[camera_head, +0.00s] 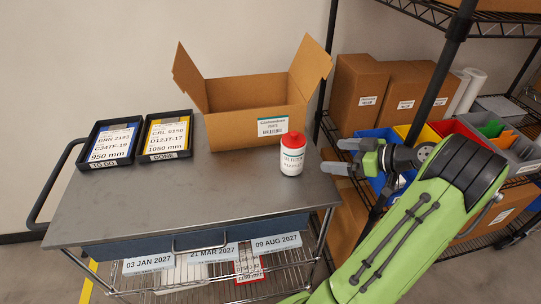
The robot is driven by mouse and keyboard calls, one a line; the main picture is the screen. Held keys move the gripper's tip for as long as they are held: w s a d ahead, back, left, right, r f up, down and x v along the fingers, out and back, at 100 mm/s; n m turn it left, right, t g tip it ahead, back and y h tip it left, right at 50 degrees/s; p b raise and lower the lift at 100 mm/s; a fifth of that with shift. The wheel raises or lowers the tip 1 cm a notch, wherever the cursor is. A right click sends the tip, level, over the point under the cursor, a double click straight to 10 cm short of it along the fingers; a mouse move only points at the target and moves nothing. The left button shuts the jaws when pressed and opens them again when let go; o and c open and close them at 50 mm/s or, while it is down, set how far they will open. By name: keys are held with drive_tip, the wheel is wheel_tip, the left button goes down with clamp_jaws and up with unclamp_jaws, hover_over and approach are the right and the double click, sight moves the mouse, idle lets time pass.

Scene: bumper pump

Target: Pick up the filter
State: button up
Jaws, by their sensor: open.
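The filter (292,158) appears to be the white cylinder with a red top and a printed label. It stands upright on the right part of the grey cart top (140,208), in front of the open cardboard box. My gripper (336,156) is just right of the filter in the picture, with its two grey fingers apart and pointing left towards it. There is a visible gap between the fingertips and the filter. The gripper is open and empty. Depth between them is hard to judge from this one view.
An open cardboard box (230,96) stands behind the filter. Two black trays with labels, one blue (111,143) and one yellow (165,135), lie at the cart's left. A wire rack with boxes (357,92) and coloured bins (372,150) stands right. The cart's front middle is clear.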

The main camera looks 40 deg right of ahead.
sight(294, 133)
drive_tip(key=b+x, duration=0.3)
drive_tip(key=x, duration=1.2)
drive_tip(key=shift+w+d+f, duration=0.15)
drive_tip(key=shift+w+f, duration=0.05)
drive_tip(key=shift+w, duration=0.05)
drive_tip(key=shift+r+t, duration=0.1)
drive_tip(key=shift+t, duration=0.2)
drive_tip(key=c, duration=1.4)
wheel_tip(294, 133, up, 10)
drive_tip(key=p, duration=0.2)
drive_tip(key=shift+p, duration=0.35)
drive_tip(key=shift+c, duration=0.2)
